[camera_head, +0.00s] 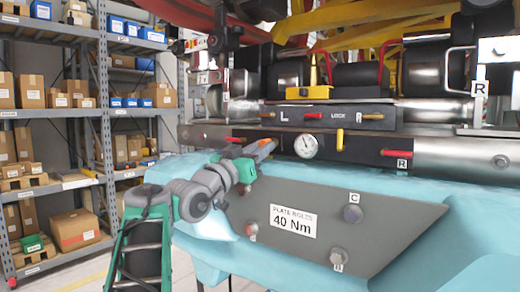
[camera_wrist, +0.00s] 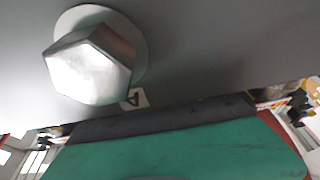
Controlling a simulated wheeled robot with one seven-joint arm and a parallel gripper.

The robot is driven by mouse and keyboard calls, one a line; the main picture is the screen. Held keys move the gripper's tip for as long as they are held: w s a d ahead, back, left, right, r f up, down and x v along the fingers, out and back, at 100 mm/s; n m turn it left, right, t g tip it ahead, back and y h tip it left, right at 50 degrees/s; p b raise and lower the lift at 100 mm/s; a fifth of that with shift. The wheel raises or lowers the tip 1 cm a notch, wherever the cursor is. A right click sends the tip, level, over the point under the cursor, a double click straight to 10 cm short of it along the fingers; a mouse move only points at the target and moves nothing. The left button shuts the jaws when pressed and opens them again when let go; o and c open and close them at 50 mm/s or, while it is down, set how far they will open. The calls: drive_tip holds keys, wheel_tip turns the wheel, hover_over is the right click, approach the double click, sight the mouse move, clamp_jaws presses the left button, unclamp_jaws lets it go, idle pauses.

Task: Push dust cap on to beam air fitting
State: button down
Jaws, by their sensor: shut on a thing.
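Red-ended fittings (camera_head: 397,153) sit on the beam (camera_head: 350,149), one marked R; which one is the beam air fitting is unclear. The wrist view shows my green gripper body (camera_wrist: 180,150), with its fingertips out of sight.
A large hex bolt (camera_wrist: 92,65) with an A label (camera_wrist: 133,99) is close to my wrist. The grey plate (camera_head: 400,215) carries bolts B (camera_head: 338,258) and C (camera_head: 352,214). The gauge (camera_head: 306,146) is close right of my gripper. Shelves (camera_head: 60,125) stand far left.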

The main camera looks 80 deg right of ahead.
drive_tip(key=shift+d, duration=0.1)
drive_tip(key=c, duration=1.2)
unclamp_jaws()
drive_tip(key=shift+o, duration=0.2)
